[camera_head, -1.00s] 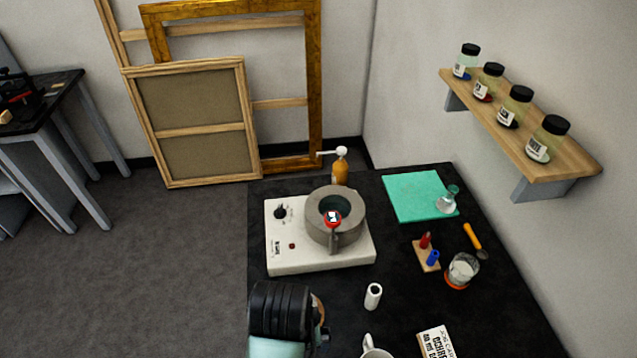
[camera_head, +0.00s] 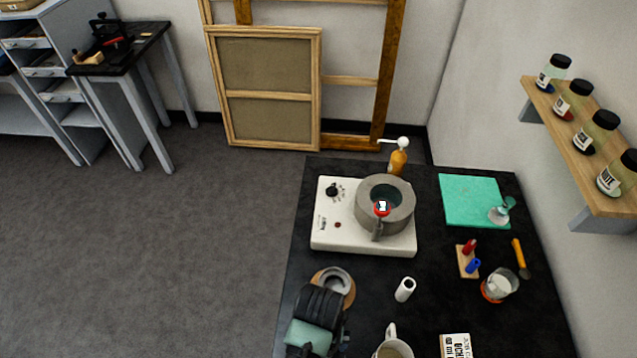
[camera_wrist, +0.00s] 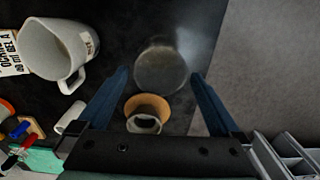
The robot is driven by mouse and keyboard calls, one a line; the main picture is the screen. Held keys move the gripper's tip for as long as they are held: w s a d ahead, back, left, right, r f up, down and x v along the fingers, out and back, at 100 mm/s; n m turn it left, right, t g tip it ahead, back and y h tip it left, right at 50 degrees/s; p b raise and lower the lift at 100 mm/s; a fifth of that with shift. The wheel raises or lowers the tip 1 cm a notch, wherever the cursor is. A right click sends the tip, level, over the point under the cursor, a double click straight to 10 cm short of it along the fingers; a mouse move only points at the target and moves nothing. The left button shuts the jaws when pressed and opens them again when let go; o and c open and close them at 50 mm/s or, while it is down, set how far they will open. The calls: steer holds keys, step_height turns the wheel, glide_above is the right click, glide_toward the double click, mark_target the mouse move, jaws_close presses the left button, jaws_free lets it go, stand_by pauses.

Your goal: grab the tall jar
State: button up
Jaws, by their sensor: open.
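A round, dark, see-through vessel (camera_wrist: 162,66), which looks like a jar seen from above, stands on the black bench in the wrist view. I cannot tell its height, and I cannot make it out in the head view, where my arm end covers that part of the bench. My gripper (camera_wrist: 158,74) is open and empty, with its two blue fingers on either side of the vessel's near part in the picture. I cannot tell how far above it they are. Several black-lidded glass jars (camera_head: 573,100) stand on the wall shelf, away from my gripper.
A brown dish with a grey ring (camera_head: 333,283) is close to my gripper. A white mug (camera_head: 393,345), a white cylinder (camera_head: 405,289) and a hotplate (camera_head: 330,230) with a grey pot are nearby. A glass beaker (camera_head: 500,285) stands right. Open floor lies left of the bench.

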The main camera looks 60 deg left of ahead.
steer(key=shift+f, duration=1.6)
steer(key=shift+c, duration=0.3)
jaws_close()
steer(key=shift+r, duration=0.15)
